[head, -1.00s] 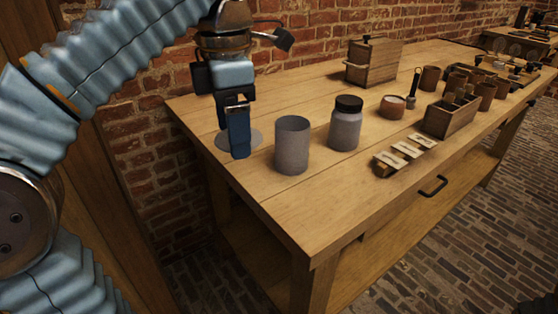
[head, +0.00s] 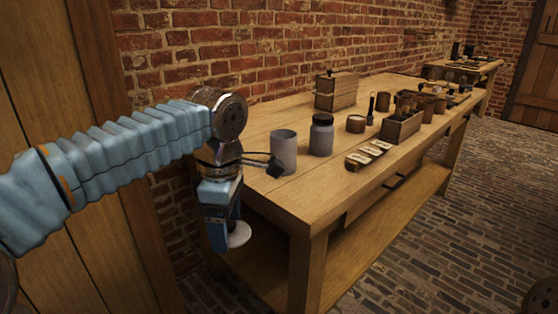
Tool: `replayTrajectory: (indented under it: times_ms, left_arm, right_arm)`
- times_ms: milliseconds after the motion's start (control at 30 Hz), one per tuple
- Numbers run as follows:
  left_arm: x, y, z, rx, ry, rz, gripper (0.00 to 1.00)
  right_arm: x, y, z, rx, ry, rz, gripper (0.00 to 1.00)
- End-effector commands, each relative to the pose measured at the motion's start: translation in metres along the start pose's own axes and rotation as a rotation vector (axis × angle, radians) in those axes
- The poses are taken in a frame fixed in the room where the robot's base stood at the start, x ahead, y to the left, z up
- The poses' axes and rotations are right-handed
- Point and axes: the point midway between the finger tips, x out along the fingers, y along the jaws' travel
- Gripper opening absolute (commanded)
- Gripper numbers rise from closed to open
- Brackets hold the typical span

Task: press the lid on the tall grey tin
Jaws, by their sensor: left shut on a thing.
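The tall grey tin (head: 284,152) stands upright and open-topped near the left end of the wooden table. My left gripper (head: 225,228) points down at the table's left end, left of the tin and lower in the picture. It is shut on a pale grey round lid (head: 240,235), which sticks out to the right of the fingers. The lid is apart from the tin and looks to be just off the table's edge; its exact height is hard to tell. The fingers partly hide the lid. My right gripper is not in view.
A grey jar with a dark lid (head: 321,135) stands right of the tin. The table's near left top (head: 290,205) is clear.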

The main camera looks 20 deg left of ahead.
Motion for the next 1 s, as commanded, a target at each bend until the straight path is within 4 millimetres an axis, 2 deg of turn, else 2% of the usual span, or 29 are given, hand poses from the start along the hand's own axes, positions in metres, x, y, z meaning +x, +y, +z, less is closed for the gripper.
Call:
replayTrajectory:
  times_ms: [267,333,467,500,600,700,833,1000]
  left_arm:
    - [0.080,0.021,0.015,0.395,0.011,-0.005,0.46]
    - [0.107,0.026,0.019,0.529,0.012,-0.009,0.46]
    - [0.175,0.036,0.029,0.867,0.009,-0.019,0.46]
    - [0.199,0.039,0.032,0.989,0.005,-0.020,0.46]
    - [0.254,0.045,0.040,1.275,-0.009,-0.019,0.46]
    - [0.296,0.049,0.048,1.502,-0.020,-0.011,0.46]
    - [0.329,0.052,0.053,1.687,-0.025,0.000,0.46]
    - [0.342,0.054,0.055,1.768,-0.023,0.008,0.46]
  right_arm:
    - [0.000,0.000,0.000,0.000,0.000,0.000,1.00]
    - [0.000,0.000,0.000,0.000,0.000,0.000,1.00]
    - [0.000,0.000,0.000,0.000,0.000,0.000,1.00]
    - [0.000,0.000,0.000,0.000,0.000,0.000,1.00]
    - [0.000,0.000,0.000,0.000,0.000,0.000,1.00]
    - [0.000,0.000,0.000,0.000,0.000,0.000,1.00]
    - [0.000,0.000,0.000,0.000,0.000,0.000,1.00]
    - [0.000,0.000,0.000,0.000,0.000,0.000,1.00]
